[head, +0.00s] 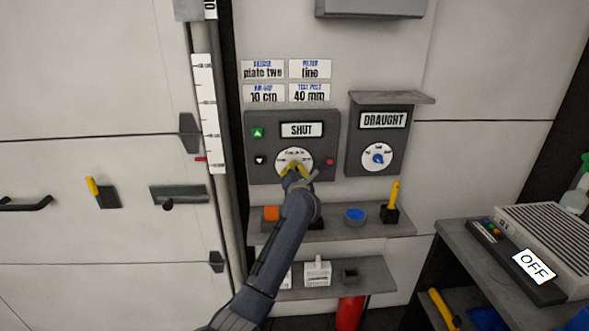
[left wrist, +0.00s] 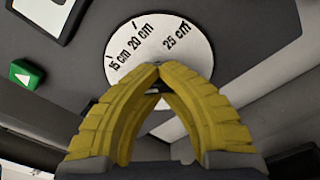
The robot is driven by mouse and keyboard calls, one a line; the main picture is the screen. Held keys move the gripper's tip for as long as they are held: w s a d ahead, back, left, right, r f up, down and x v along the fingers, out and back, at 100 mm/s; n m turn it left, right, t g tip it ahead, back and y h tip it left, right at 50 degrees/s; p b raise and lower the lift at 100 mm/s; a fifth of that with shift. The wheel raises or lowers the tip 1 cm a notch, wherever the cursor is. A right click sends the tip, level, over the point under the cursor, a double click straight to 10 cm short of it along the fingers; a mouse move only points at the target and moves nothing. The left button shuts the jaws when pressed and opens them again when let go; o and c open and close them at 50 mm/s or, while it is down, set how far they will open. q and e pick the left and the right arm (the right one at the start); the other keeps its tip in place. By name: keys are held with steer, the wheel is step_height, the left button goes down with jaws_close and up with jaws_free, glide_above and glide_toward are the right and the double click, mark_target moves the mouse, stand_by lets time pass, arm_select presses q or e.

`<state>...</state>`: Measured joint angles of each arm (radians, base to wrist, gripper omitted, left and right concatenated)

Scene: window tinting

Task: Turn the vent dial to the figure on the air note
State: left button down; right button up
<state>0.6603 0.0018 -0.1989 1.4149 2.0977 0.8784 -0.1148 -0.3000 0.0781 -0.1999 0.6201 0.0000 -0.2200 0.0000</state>
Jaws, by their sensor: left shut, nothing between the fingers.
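My left gripper (head: 293,170) has yellow fingers and is at the white round dial (head: 292,154) on the grey panel marked SHUT (head: 302,130). In the left wrist view the fingertips (left wrist: 157,72) meet with nothing seen between them, in front of the dial face (left wrist: 146,45). That face reads 15 cm, 20 cm and 25 cm; the fingers hide its lower part, and I cannot tell whether they touch it. A note reading 10 cm (head: 264,97) hangs above; its small blue heading seems to say air gap. My right gripper is not in view.
The DRAUGHT panel (head: 383,121), right, has a blue-knobbed dial (head: 377,157). A green up button (head: 258,132) and red light (head: 329,161) flank the first dial. A shelf (head: 330,222) below holds an orange block (head: 271,213), a blue disc (head: 354,214) and a yellow-handled tool (head: 393,195).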

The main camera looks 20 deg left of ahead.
arm_select(q)
steer(key=shift+d+r+n, duration=0.2)
steer(key=shift+r+n, duration=0.15)
steer(key=shift+n, duration=0.4)
steer(key=shift+d+r+n, duration=0.15)
steer(key=shift+r+n, duration=0.15)
steer(key=shift+n, duration=0.45)
steer(key=c, duration=2.2)
jaws_free()
steer(key=c, duration=1.1)
jaws_free()
steer(key=shift+w, duration=0.15)
steer(key=shift+o, duration=0.4)
steer(key=shift+a+r, duration=0.1)
steer(key=shift+a, duration=0.3)
steer(key=shift+f, duration=0.3)
steer(key=shift+s+d+f, duration=0.1)
steer(key=shift+s+d, duration=0.15)
steer(key=shift+s, duration=0.4)
steer(key=v, duration=1.1)
